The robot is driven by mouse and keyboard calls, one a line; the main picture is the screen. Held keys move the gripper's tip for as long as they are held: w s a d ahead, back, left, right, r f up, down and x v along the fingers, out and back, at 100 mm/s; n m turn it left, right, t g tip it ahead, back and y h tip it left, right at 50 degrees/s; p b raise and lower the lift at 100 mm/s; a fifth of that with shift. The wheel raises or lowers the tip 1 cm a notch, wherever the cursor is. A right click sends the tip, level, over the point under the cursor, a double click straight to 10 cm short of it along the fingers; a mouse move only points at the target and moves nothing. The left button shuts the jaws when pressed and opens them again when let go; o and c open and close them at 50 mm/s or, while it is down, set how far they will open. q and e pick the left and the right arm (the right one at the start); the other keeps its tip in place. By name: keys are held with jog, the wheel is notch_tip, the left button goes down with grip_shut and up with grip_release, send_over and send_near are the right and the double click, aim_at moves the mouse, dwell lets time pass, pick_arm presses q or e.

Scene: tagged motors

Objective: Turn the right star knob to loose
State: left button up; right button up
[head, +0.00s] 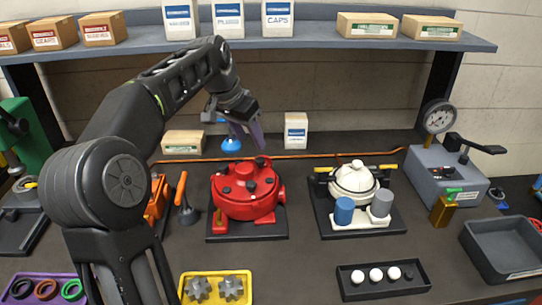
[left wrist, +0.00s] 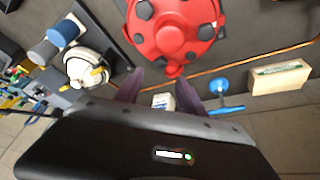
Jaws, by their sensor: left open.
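A round red motor housing (head: 240,200) with several dark knobs on top sits on a dark base plate (head: 262,237) in the middle of the bench. My right gripper is not in view.
A white-topped unit (head: 354,178) with blue and grey cylinders stands to the right. A blue-based object (head: 231,144) and a white box (head: 296,130) stand behind the housing. A yellow tray (head: 216,275) of gears and a black tray (head: 382,290) are in front. A shelf (head: 330,40) runs above.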

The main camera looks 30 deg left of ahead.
aim_at(260, 159)
pick_arm(q)
jog(key=shift+m, duration=0.6)
jog(key=x, duration=0.7)
jog(key=shift+w+f+p, duration=0.2)
jog(key=shift+f+p, duration=0.15)
grip_shut()
